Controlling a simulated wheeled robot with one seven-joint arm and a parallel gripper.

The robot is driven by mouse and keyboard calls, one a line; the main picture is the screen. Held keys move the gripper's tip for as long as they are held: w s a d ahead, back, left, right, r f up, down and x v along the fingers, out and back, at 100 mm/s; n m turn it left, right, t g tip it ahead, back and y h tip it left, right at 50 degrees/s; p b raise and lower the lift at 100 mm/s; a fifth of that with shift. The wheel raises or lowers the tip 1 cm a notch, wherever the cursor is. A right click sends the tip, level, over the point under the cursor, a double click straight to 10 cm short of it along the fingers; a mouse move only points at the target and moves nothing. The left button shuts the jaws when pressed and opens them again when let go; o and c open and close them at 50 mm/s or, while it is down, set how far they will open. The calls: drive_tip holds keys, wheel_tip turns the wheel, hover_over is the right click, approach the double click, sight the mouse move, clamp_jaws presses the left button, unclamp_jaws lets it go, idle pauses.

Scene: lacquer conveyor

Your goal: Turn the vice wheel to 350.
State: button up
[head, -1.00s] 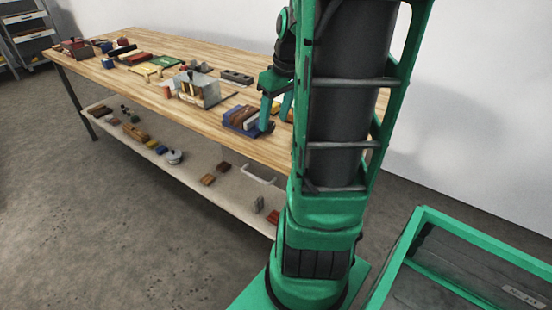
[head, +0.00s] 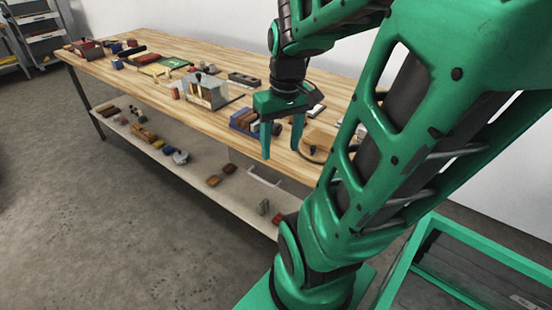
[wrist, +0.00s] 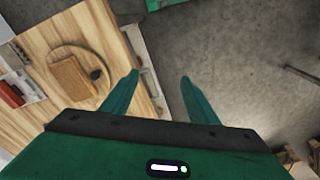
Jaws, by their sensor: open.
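My gripper (head: 281,145) is open and empty, pointing down by the near long edge of the wooden bench (head: 140,85). The brown block also shows in the head view (head: 319,139), to the right of my gripper. I cannot pick out a vice wheel or any number marking for certain.
A blue holder (head: 241,121) with brown blocks stands left of my gripper. A grey metal box (head: 207,92) and several small parts are farther along the bench. A lower shelf (head: 205,165) holds loose items. Open floor (head: 110,225) lies in front.

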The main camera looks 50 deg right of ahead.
drive_tip(key=s+a+m, duration=0.1)
drive_tip(key=s+a, duration=0.2)
drive_tip(key=s, duration=0.2)
drive_tip(key=shift+a+f+m+g, duration=0.3)
drive_tip(key=shift+f+m, duration=0.1)
drive_tip(key=shift+f, duration=0.05)
